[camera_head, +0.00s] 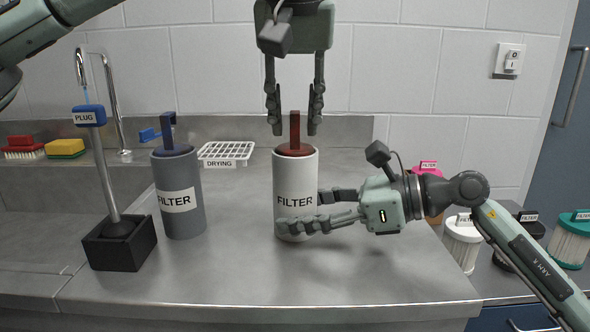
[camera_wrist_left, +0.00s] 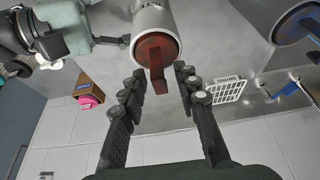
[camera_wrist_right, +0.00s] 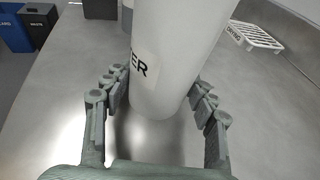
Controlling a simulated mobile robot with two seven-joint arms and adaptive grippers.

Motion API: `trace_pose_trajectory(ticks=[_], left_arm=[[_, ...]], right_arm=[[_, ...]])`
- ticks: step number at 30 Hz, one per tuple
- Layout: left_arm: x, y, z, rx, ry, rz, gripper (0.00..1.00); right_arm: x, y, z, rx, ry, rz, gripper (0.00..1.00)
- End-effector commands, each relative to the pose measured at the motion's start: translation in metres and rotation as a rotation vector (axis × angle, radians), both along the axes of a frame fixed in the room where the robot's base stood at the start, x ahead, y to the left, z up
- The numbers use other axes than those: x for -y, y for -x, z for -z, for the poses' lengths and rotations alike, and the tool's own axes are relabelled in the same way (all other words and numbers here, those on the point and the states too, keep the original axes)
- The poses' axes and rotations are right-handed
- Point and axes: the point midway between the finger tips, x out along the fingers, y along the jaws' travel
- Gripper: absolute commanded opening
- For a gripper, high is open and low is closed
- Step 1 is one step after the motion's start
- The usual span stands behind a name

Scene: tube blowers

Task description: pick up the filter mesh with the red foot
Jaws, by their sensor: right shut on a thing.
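A white canister labelled FILTER (camera_head: 296,180) stands upright on the counter, with a dark red cap and upright red foot (camera_head: 295,130) on top. Any mesh below the cap is hidden inside. My left gripper (camera_head: 295,122) points down from above, open, with its fingers apart on either side of the red foot. The left wrist view shows the red foot (camera_wrist_left: 156,66) between the open fingers. My right gripper (camera_head: 304,211) comes from the right and is shut on the canister's lower body. The canister (camera_wrist_right: 175,60) also shows between its fingers in the right wrist view.
A grey canister (camera_head: 178,198) with a blue foot and a black block (camera_head: 119,243) holding a rod stand at left. A white drying rack (camera_head: 226,151) lies behind. Several filters, one white-topped (camera_head: 462,243), stand at right. The front counter is clear.

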Motion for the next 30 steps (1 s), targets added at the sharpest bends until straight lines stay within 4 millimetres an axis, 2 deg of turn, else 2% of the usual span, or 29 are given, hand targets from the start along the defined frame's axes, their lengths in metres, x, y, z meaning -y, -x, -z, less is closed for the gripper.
trace_pose_trajectory(ticks=[1,6,18,23,30], left_arm=[[0.000,0.000,0.000,0.000,0.000,0.000,0.21],[0.000,0.000,0.000,0.000,0.000,0.000,0.00],[0.000,0.000,-0.004,0.002,0.001,0.000,0.00],[0.001,0.000,-0.028,0.003,0.004,-0.001,0.00],[0.001,0.000,-0.076,0.002,0.001,-0.001,0.00]], right_arm=[[0.000,0.000,0.001,0.000,0.001,0.000,0.41],[0.000,0.000,0.001,0.000,0.001,0.000,0.41],[0.000,0.000,0.000,0.000,0.001,0.000,0.41],[0.000,0.000,0.000,0.000,0.001,0.001,0.41],[0.000,0.000,0.001,0.000,0.001,0.000,0.41]])
